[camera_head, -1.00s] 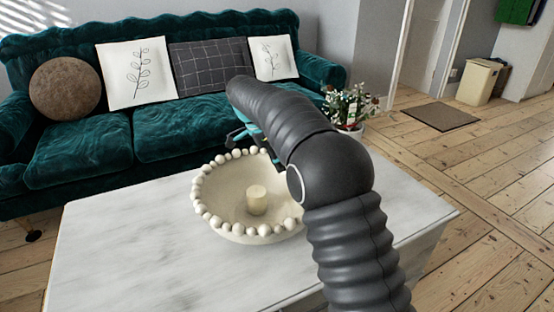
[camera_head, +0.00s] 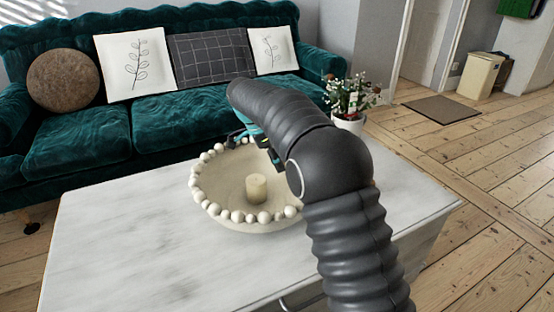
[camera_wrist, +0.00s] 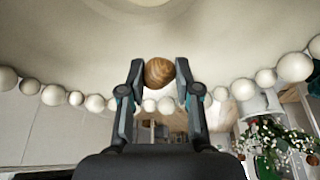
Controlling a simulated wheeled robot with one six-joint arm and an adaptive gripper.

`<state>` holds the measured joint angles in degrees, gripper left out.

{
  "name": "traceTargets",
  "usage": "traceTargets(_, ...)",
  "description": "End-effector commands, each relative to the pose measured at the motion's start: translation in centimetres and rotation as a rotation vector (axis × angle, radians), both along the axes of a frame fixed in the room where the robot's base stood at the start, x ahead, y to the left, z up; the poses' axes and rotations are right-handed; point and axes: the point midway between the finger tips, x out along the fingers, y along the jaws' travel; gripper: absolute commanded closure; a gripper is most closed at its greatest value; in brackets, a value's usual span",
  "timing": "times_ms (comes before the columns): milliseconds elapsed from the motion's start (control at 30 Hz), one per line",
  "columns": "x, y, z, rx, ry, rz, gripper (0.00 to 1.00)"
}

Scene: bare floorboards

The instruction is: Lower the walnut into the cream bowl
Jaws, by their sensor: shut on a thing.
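The walnut (camera_wrist: 159,72) is brown and ridged and sits between my gripper's fingertips in the wrist view. My gripper (camera_wrist: 160,80) is shut on it. In the wrist view the bowl's inner wall (camera_wrist: 80,45) fills the area beyond the walnut. In the head view my gripper (camera_head: 254,142) is at the bowl's far right rim, partly hidden by my arm. The walnut is hidden in the head view.
The bowl rests on a pale marble-like table (camera_head: 110,240), clear on its left side. A white pot of flowers (camera_head: 350,112) stands behind my arm on the right. A green sofa (camera_head: 75,150) with cushions stands behind the table.

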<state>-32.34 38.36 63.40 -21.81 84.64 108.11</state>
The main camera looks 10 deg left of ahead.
Motion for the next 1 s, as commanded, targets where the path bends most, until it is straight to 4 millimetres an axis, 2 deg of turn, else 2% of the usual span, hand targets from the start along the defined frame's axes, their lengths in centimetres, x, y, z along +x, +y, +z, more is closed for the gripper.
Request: traceTargets(1000,0.0,0.0,-4.5,0.0,0.0,0.001,0.82)
